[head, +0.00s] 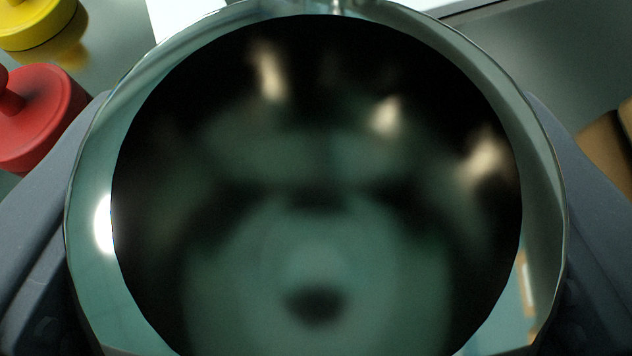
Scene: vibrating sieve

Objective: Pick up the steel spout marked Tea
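A large round shiny steel piece (541,180), which looks like the steel spout, fills most of the head view. It has a bright polished rim around a dark, mirror-like round face with blurred reflections. No Tea marking shows on the part I see. The dark grey fingers of my gripper (316,110) lie against its left and right sides, with no gap visible, so the gripper looks shut on it. The lower part of the piece runs out of the picture, and whatever lies behind it is hidden.
A red knobbed piece (45,115) stands close by the left finger. A yellow round piece (35,22) is at the top left on a shiny grey surface (118,45). A white sheet-like patch (180,12) shows at the top. A brown object (608,150) is at the right edge.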

